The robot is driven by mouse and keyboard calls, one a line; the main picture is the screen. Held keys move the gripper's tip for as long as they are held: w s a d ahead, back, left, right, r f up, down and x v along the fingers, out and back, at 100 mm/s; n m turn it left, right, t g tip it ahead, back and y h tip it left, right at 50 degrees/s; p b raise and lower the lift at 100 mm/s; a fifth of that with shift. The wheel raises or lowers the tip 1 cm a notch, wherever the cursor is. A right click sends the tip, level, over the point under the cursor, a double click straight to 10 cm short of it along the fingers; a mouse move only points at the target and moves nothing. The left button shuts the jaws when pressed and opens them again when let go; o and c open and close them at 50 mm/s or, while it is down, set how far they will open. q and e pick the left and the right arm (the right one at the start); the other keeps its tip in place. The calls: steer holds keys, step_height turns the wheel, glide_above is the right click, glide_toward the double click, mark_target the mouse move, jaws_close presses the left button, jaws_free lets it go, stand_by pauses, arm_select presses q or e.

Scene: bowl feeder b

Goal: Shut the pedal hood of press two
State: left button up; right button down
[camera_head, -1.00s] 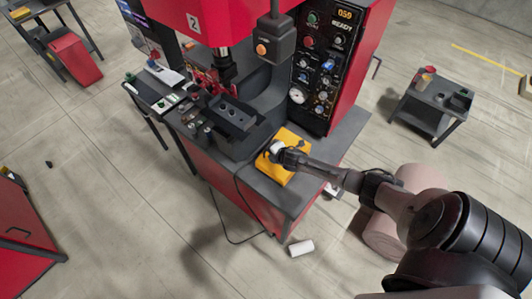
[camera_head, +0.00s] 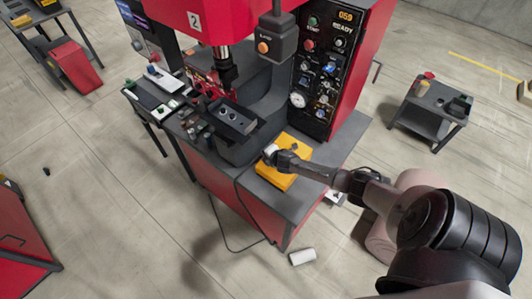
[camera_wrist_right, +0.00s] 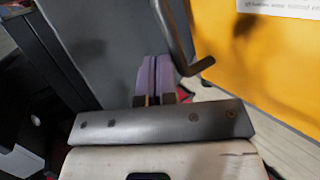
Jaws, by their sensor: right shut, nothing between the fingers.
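Press two is the red machine with a white "2" plate (camera_head: 194,20). A yellow hood (camera_head: 275,178) sits on the grey table beside its base; I cannot tell for sure whether it is open or shut. In the right wrist view its yellow panel (camera_wrist_right: 262,55) fills the right side, with a dark bent bar (camera_wrist_right: 176,35) in front of it. My right gripper (camera_head: 268,153) is over the hood's left side, its arm crossing above the yellow top. Its fingers (camera_wrist_right: 156,76) are shut and empty, left of the bar. Contact is unclear. My left gripper is out of view.
The control panel (camera_head: 322,70) stands behind the hood, and a hanging pendant box (camera_head: 274,38) is above. A black cable (camera_head: 214,215) droops at the table's front. A white block (camera_head: 302,257) lies on the floor. A small side table (camera_head: 428,105) stands at right.

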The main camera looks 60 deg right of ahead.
steer(key=shift+r, duration=0.1)
steer(key=s+a+r+p, duration=0.1)
steer(key=r+p, duration=0.1)
steer(key=r, duration=0.4)
steer(key=s+a+r+p, duration=0.1)
steer(key=a+r+p, duration=0.1)
steer(key=r, duration=0.5)
steer(key=shift+s+a+p, duration=0.15)
steer(key=shift+a+p, duration=0.1)
steer(key=shift+p, duration=0.4)
steer(key=shift+r, duration=0.1)
